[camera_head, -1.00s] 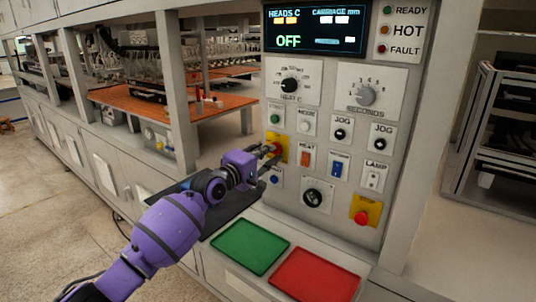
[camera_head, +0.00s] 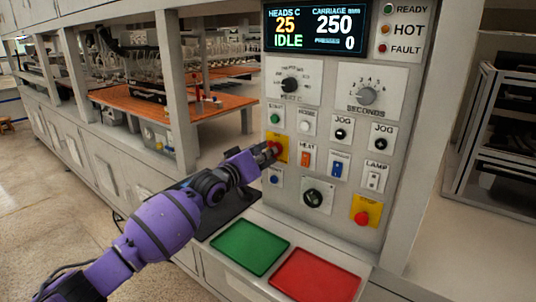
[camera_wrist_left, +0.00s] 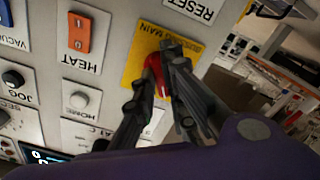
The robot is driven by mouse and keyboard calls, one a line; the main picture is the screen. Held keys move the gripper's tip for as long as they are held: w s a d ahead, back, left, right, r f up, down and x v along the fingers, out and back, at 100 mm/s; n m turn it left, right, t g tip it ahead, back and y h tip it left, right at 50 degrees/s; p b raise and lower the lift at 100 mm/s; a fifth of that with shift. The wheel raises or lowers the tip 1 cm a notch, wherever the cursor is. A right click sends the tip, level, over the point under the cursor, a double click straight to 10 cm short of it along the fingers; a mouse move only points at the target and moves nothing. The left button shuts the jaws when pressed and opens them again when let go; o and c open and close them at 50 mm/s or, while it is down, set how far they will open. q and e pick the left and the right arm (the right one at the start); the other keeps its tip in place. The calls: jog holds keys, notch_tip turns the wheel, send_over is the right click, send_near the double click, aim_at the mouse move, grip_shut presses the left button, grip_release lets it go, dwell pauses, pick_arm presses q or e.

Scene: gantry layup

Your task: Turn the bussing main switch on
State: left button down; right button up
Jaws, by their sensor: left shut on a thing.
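The bussing main switch is a red knob (camera_head: 274,148) on a yellow plate (camera_head: 283,157) at the left of the control panel. In the left wrist view the yellow plate (camera_wrist_left: 143,65) reads MAIN, and the red knob (camera_wrist_left: 155,75) sits between the fingers. My left gripper (camera_head: 270,152) is at the switch, and in the left wrist view its fingers (camera_wrist_left: 160,85) are closed on the red knob. The fingers partly hide the knob. The display (camera_head: 317,28) is lit and reads IDLE, 25 and 250. My right gripper is not in view.
An orange HEAT rocker (camera_head: 306,158) and a blue rocker (camera_head: 337,168) are close to the right of the switch. A red button on yellow (camera_head: 362,217) sits lower right. Green (camera_head: 250,247) and red (camera_head: 314,277) trays lie below the panel.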

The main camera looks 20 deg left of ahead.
pick_arm(q)
jog(key=shift+m, duration=3.4)
